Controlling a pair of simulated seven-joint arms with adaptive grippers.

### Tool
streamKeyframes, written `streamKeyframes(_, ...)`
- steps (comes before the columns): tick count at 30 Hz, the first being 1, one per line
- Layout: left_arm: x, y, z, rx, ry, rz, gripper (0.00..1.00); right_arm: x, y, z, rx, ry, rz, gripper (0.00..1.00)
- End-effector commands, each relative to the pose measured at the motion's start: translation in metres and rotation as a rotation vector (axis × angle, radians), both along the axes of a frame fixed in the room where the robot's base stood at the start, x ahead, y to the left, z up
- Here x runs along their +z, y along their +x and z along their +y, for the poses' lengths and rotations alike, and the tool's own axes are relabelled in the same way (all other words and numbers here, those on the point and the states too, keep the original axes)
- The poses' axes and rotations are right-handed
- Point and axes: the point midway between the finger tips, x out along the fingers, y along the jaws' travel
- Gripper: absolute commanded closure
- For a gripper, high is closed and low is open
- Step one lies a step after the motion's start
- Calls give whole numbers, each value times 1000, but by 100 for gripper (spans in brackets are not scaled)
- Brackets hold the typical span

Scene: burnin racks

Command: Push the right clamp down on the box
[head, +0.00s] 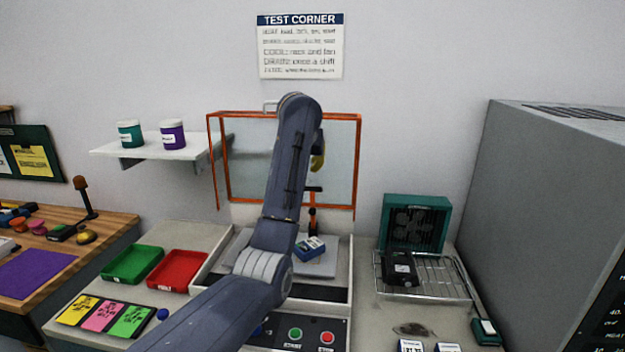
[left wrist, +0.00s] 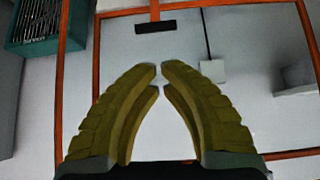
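A blue box (head: 310,249) with a pale label sits on the grey plate (head: 325,268) of the test station. An upright clamp lever (head: 312,219), orange with a dark top, stands just behind the box; I take it for the right clamp. Its foot is not clear. Any other clamp is hidden by my left arm. My left gripper (head: 318,160) is up in front of the raised clear hood, well above box and clamp. In the left wrist view its yellow fingers (left wrist: 160,68) have their tips almost together, with nothing between them. My right gripper is not visible.
A teal fan (head: 415,222) and wire rack (head: 440,277) stand right. Green (head: 132,264) and red trays (head: 178,270) lie left. Green and red buttons (head: 295,334) are in front.

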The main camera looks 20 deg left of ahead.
Motion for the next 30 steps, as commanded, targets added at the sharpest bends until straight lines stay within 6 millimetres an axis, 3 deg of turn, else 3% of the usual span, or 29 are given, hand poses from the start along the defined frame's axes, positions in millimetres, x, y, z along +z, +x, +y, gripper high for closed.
streamKeyframes(18,-60,50,9,2,3,3,100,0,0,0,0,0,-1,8)
streamKeyframes(30,-74,62,10,0,1,1,100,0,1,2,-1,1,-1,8)
